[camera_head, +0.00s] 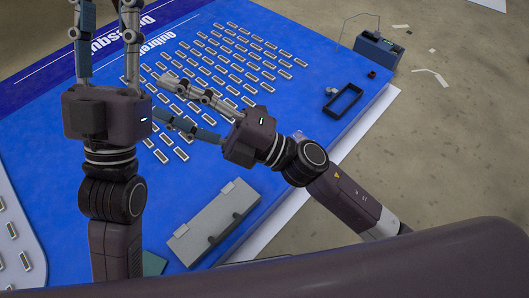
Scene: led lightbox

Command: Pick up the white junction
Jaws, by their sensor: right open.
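No part is clearly marked as the white junction. A pale grey-white box (207,226) with a dark grey piece along its right side lies near the front of the blue board. A small whitish piece (298,134) shows just behind my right wrist, partly hidden and too small to identify. My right gripper (167,98) is open and empty over the rows of modules, with its fingers pointing left, away from the pale box. My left gripper (108,14) points to the far side at the upper left, fingers apart, with nothing seen between them.
Rows of small light modules (236,71) cover the blue board (312,62). A black open frame (343,101) lies near its right edge, and a dark blue box (378,51) with a wire stands beyond. More modules lie on a white panel (8,200) at left.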

